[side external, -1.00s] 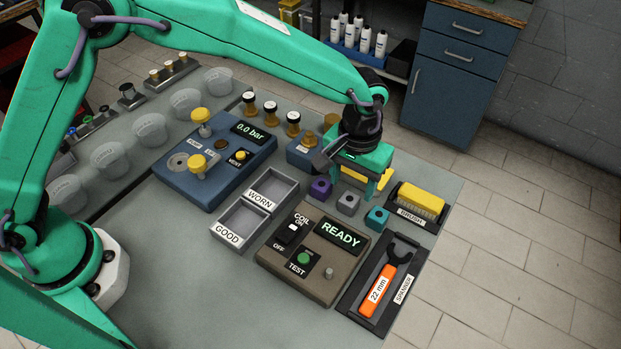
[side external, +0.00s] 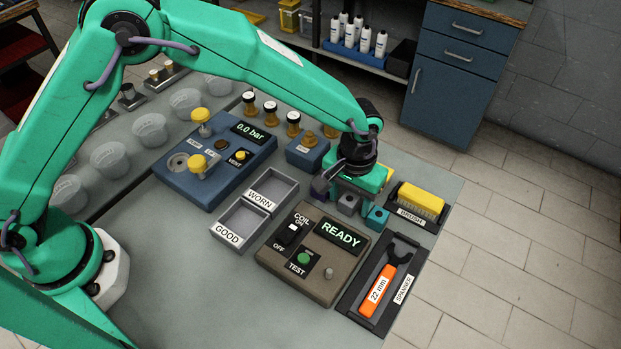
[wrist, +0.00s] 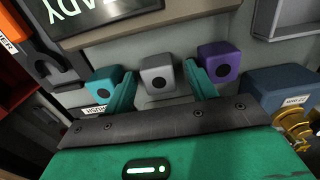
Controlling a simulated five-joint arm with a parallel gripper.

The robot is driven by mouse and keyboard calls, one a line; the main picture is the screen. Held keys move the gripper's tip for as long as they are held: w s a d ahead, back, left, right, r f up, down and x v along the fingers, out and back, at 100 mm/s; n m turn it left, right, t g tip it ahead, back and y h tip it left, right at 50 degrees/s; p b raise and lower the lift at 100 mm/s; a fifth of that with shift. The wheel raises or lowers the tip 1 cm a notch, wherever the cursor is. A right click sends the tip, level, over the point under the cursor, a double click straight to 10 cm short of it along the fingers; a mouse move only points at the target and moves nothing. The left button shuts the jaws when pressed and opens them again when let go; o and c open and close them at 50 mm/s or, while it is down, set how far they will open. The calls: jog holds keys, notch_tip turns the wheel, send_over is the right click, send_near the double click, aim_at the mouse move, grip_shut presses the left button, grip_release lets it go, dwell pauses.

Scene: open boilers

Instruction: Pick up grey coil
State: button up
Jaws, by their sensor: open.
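The grey coil (side external: 347,205) is a small grey cube with a dark round hole, standing on the bench between two other coils. In the wrist view the grey coil (wrist: 158,75) sits between the two open fingers of my gripper (wrist: 162,92), and no grip on it shows. In the side view my gripper (side external: 358,188) is low over the row of coils. A teal coil (side external: 376,218) stands to the right of the grey one. The purple coil (wrist: 218,62) stands just outside the other finger; in the side view it is mostly hidden by my gripper.
The READY test box (side external: 315,262) is in front of the coils. The brush (side external: 421,199) and the spanner tray (side external: 383,285) lie to the right. The WORN and GOOD trays (side external: 257,215) and the blue pressure box (side external: 215,160) stand to the left.

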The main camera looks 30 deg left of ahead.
aim_at(351, 198)
dwell(0.3)
jog(key=c, duration=1.1)
jog(key=shift+r, duration=0.1)
jog(key=shift+r, duration=0.75)
notch_tip(351, 198, up, 2)
jog(key=shift+r, duration=0.2)
jog(key=s+d+r, duration=0.1)
jog(key=s+r, duration=0.1)
jog(key=s, duration=0.1)
jog(key=s+d+r, duration=0.1)
jog(key=s+r, duration=0.1)
jog(key=s, duration=0.1)
jog(key=s+d+r, duration=0.2)
jog(key=s, duration=0.1)
jog(key=shift+s+r, duration=0.1)
jog(key=shift+s, duration=0.2)
jog(key=shift+s+d+r, duration=0.2)
jog(key=shift+s+r, duration=0.2)
jog(key=shift+s, duration=0.2)
